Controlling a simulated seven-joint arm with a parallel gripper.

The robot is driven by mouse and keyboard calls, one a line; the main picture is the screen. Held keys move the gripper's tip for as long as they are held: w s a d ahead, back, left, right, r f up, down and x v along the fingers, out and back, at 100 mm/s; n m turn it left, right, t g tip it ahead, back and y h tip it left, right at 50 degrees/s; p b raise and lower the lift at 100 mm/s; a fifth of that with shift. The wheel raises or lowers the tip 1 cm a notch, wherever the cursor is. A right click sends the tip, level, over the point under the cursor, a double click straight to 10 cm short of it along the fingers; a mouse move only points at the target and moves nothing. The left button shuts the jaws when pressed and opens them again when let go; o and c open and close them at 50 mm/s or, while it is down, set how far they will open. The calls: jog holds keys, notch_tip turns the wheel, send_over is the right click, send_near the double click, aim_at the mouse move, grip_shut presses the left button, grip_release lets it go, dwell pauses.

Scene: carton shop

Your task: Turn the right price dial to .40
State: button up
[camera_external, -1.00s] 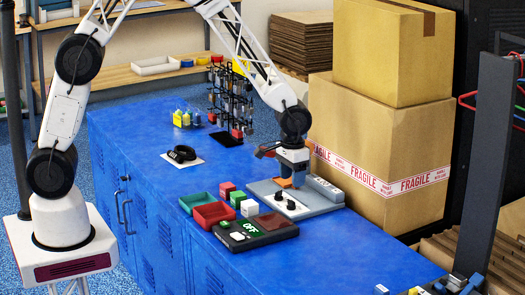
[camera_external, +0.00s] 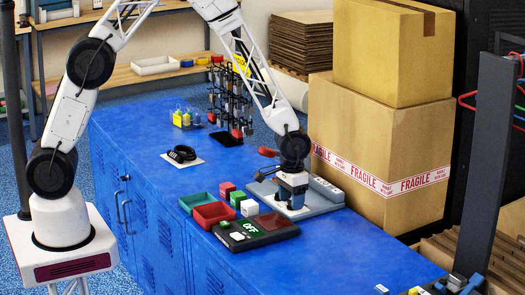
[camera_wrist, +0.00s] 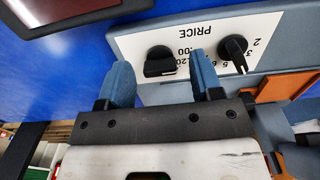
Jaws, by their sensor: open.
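The grey device with a white price panel (camera_wrist: 190,32) stands on the blue counter. In the wrist view its lettering is upside down. A black dial (camera_wrist: 160,62) with labels such as .00 and .20 lies left of a second black dial (camera_wrist: 234,48) with whole numbers. The cents dial's exact setting is unclear. My gripper (camera_wrist: 164,66) is open, its blue fingers apart on either side of the cents dial in the picture; no contact is discernible. In the external view my gripper (camera_external: 292,200) is low over the device (camera_external: 327,193) and hides the dials.
A dark box with a green OFF display (camera_external: 245,228), a red tray (camera_external: 213,214) and a green tray (camera_external: 197,201) stand left of the device. A large carton (camera_external: 385,150) stands behind it.

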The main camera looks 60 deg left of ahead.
jog(key=c, duration=0.9)
jog(key=shift+c, duration=0.2)
jog(key=shift+m, duration=0.4)
jog(key=m, duration=1.1)
jog(key=o, duration=0.9)
